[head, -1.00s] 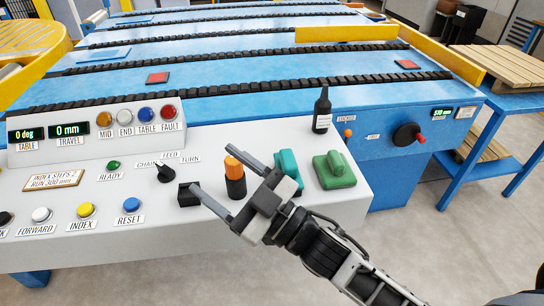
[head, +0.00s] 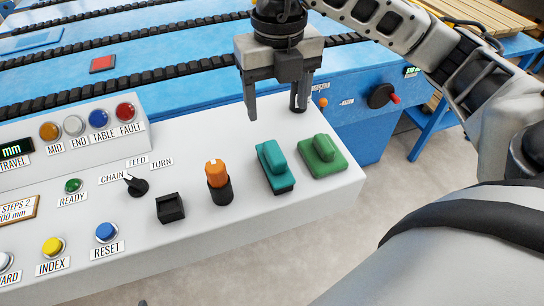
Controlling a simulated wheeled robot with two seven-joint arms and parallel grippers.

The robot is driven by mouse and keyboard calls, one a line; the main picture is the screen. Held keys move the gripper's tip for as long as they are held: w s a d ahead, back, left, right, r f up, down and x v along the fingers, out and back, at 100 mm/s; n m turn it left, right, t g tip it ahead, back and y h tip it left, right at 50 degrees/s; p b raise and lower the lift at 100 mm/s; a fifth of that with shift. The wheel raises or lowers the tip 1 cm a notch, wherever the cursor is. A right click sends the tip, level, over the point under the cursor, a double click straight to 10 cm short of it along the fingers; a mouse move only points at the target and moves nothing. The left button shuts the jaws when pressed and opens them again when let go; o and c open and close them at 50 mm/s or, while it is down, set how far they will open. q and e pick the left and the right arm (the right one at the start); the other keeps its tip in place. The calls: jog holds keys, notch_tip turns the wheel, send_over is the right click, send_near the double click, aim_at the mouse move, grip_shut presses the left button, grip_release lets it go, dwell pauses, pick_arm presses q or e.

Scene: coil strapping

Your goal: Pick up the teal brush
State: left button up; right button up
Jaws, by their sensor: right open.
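The teal brush (head: 275,167) stands on the white console top, a teal handle block over a dark base. It is between the orange-topped marker-like item and the green brush. My right gripper (head: 277,108) is open and empty, pointing down, above and behind the teal brush in the picture. Its fingers are apart and do not touch the brush. My left gripper is not in view.
The green brush (head: 323,156) stands close on the right of the teal one. The orange-topped item (head: 217,182) and a black square holder (head: 170,207) are on its left. The console's front right is clear.

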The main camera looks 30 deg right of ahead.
jog(key=b, duration=0.1)
send_over(275, 151)
notch_tip(275, 151, down, 7)
jog(key=shift+s+d+f, duration=0.1)
jog(key=shift+f, duration=3.1)
jog(key=c, duration=1.1)
